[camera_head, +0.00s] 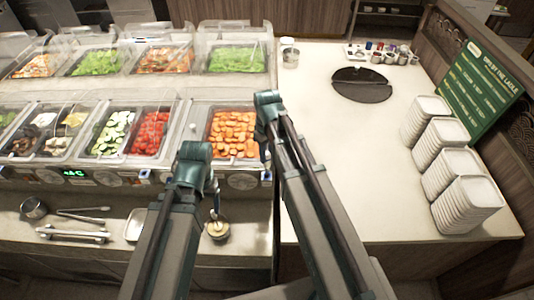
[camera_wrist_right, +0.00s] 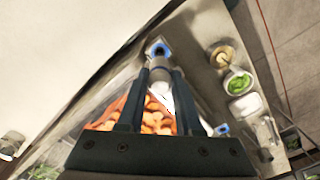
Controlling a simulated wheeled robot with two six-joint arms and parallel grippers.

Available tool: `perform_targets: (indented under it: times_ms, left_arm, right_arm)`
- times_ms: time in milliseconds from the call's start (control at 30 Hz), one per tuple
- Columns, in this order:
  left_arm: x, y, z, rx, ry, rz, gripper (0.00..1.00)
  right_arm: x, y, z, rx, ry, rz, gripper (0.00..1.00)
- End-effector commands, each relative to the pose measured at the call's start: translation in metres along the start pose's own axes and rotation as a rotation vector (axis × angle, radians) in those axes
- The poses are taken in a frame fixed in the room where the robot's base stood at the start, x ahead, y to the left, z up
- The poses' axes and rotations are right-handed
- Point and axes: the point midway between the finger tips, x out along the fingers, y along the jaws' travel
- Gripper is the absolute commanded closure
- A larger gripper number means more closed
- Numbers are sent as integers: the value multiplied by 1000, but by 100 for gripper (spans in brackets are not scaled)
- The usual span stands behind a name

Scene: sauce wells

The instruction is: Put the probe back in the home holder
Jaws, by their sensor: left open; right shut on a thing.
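My right gripper (camera_wrist_right: 158,82) is shut on the probe (camera_wrist_right: 158,52), a grey cylinder with a blue end in the right wrist view. In the head view this gripper (camera_head: 264,152) is mostly hidden by my right arm, beside the carrot pan. The rest of the probe is hidden there. My left gripper (camera_head: 214,205) is open and empty as far as I can see, low at the counter front, near a small round cup (camera_head: 218,229). I cannot pick out the home holder for sure. A small blue-and-white part (camera_wrist_right: 222,130) shows right of the fingers in the right wrist view.
The carrot pan (camera_head: 232,133) lies under the right gripper, with a tomato pan (camera_head: 150,133) to its left. Stacked white plates (camera_head: 466,205) stand at the right. The pale counter (camera_head: 370,150) between is mostly clear. Tongs (camera_head: 72,234) lie on the front shelf.

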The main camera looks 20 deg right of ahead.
Motion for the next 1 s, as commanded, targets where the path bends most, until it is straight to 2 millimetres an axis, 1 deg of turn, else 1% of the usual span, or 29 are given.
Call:
perform_targets:
  times_ms: [500,1000]
  left_arm:
    - [6,1,0,0,0,0,24]
    - [8,1,0,0,0,0,24]
  right_arm:
    - [6,0,0,0,0,0,100]
    - [8,0,0,0,0,0,100]
